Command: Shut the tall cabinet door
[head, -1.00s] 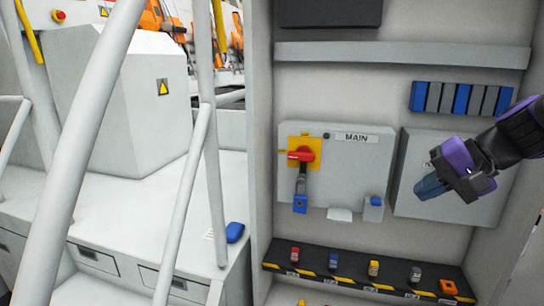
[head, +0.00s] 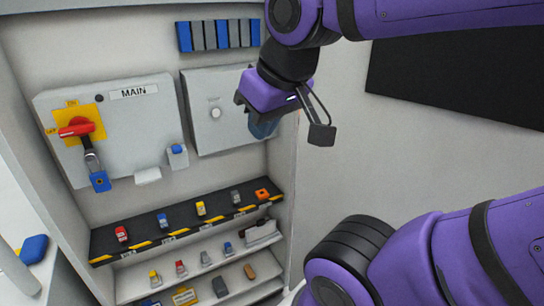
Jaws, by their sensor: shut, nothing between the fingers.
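The tall cabinet (head: 120,45) stands open, its inside in plain view. A pale upright panel (head: 335,165) with a black rectangle runs along its right side; it looks like the open door, but my arm covers part of it and I cannot see its free edge or a handle.
Inside are the MAIN box (head: 120,140) with a red switch and hanging padlock, a blue-and-grey binder row (head: 218,35), and a black shelf (head: 215,212) with several small padlocks. Lower shelves hold more small items. A blue object (head: 34,249) lies outside at the left.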

